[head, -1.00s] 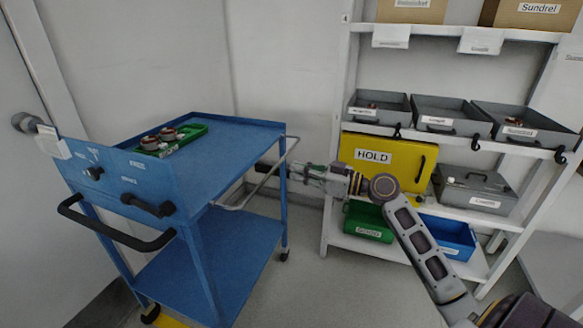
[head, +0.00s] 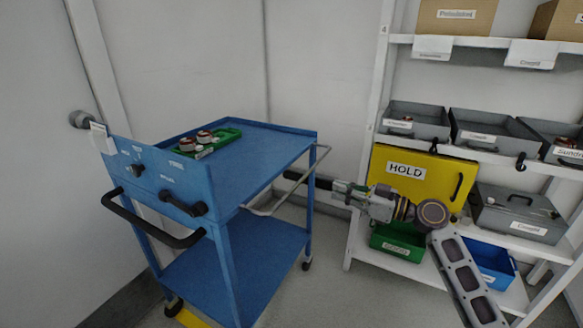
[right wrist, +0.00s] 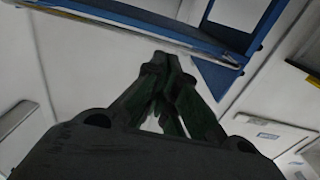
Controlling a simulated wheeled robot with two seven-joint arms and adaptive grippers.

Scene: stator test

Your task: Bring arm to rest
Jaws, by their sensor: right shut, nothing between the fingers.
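My right arm comes in from the lower right in the head view and reaches left past the front of the shelf. My right gripper (head: 290,175) is at the cart's right side, close to its metal side handle; I cannot tell if they touch. In the right wrist view its dark fingers (right wrist: 160,65) meet at the tips, shut, with nothing between them. The blue cart (head: 265,150) stands left of the gripper. A green tray (head: 228,135) with copper-coloured round parts (head: 205,137) lies on its top. My left gripper is not in view.
A white shelf (head: 374,90) on the right holds grey bins (head: 482,128), a yellow HOLD case (head: 400,170), a grey case (head: 515,212), a green bin (head: 396,243) and a blue bin (head: 495,262). A door with a round handle (head: 82,119) is at left.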

